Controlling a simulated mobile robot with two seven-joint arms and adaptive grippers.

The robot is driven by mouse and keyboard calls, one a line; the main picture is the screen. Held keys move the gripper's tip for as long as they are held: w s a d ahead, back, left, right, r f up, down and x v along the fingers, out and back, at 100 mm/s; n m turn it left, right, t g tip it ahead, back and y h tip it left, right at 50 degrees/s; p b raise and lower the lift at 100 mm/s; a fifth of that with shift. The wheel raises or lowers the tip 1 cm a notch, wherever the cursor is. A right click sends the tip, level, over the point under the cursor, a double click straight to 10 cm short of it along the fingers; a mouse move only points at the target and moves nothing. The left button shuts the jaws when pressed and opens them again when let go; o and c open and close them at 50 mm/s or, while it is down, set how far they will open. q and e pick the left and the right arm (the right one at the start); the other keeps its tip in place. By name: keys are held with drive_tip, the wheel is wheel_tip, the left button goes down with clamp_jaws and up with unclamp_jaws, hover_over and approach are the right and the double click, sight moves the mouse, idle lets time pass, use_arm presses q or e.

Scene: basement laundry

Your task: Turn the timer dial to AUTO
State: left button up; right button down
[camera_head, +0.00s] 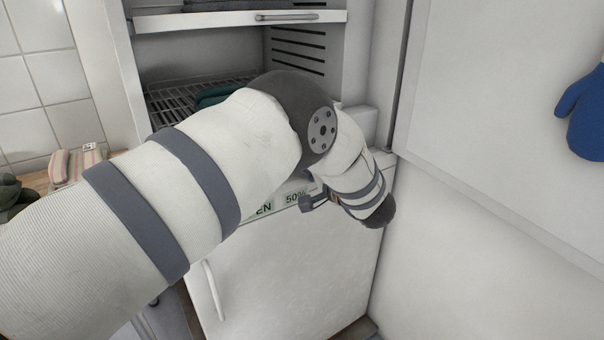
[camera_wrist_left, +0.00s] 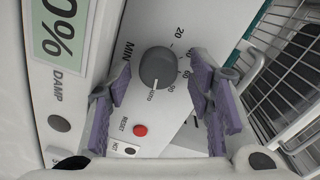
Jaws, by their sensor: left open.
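The timer dial (camera_wrist_left: 158,67) is a round dark grey knob on the white panel, with 20, 40, 60 and 90 printed around it. A short white mark on its lower edge points to the small AUTO lettering, which the knob partly crowds. My left gripper (camera_wrist_left: 160,76) is open, with one purple-padded finger on each side of the dial. Gaps show between the dial and both pads. My right gripper is in neither view.
A red RESET button (camera_wrist_left: 140,130) and a dark button under DAMP (camera_wrist_left: 59,123) lie near the fingers. A wire rack (camera_wrist_left: 295,60) is close on the right. The white cabinet (camera_head: 285,275) stands beside a wall panel with a blue mitt (camera_head: 583,112).

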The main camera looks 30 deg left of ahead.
use_arm(q)
drive_tip(key=shift+f, duration=0.1)
drive_tip(key=n, duration=0.2)
drive_tip(key=shift+n, duration=0.4)
drive_tip(key=n, duration=0.4)
drive_tip(key=shift+t, duration=0.3)
drive_tip(key=n, duration=0.3)
drive_tip(key=shift+s+f+n, duration=0.1)
drive_tip(key=shift+n, duration=0.3)
drive_tip(key=n+b, duration=0.1)
drive_tip(key=n, duration=0.3)
drive_tip(key=shift+f, duration=0.1)
drive_tip(key=s+d+n, duration=0.1)
drive_tip(key=s+d, duration=0.5)
drive_tip(key=d, duration=0.5)
drive_tip(key=s+f+m+h+b, duration=0.2)
drive_tip(key=s+f+m+h, duration=0.1)
drive_tip(key=f, duration=1.1)
drive_tip(key=s+a+f+m+t+h+b, duration=0.1)
drive_tip(key=s+f+m+h+b, duration=0.2)
drive_tip(key=f, duration=1.1)
drive_tip(key=shift+s+f+m+t+h, duration=0.3)
drive_tip(key=shift+s+m+h, duration=0.4)
drive_tip(key=shift+m, duration=1)
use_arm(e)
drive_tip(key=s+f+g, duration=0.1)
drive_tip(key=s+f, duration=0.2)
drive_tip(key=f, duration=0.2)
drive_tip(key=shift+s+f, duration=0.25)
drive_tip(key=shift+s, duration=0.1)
